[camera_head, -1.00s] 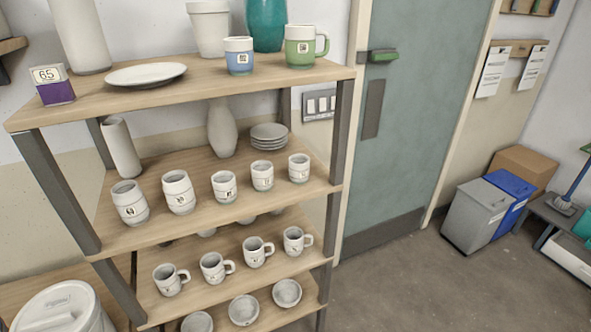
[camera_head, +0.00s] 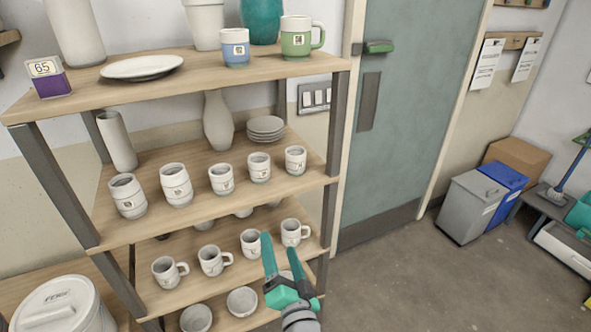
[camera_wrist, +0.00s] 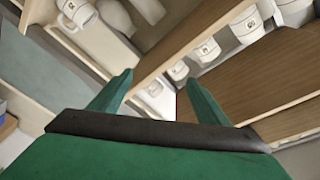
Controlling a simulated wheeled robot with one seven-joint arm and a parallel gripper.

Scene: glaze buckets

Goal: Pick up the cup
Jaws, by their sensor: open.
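Several white handleless cups stand in a row on the second shelf, among them a cup (camera_head: 295,160) at the right end. Several white mugs with handles stand on the third shelf, with a mug (camera_head: 293,232) at the right end just behind my gripper. A blue and white cup (camera_head: 235,47) and a green mug (camera_head: 297,36) stand on the top shelf. I cannot tell which cup is meant. My gripper (camera_head: 277,245) is open and empty in front of the third shelf's right side. In the wrist view, my gripper (camera_wrist: 158,88) points toward the tilted shelves, apart from the cups.
The wooden shelving unit (camera_head: 185,70) has dark metal posts, with one post (camera_head: 335,125) at the right front. A white plate (camera_head: 142,67) and a purple 65 sign (camera_head: 49,77) are on top. A lidded bucket (camera_head: 62,312) stands lower left. Open floor lies right of the shelves.

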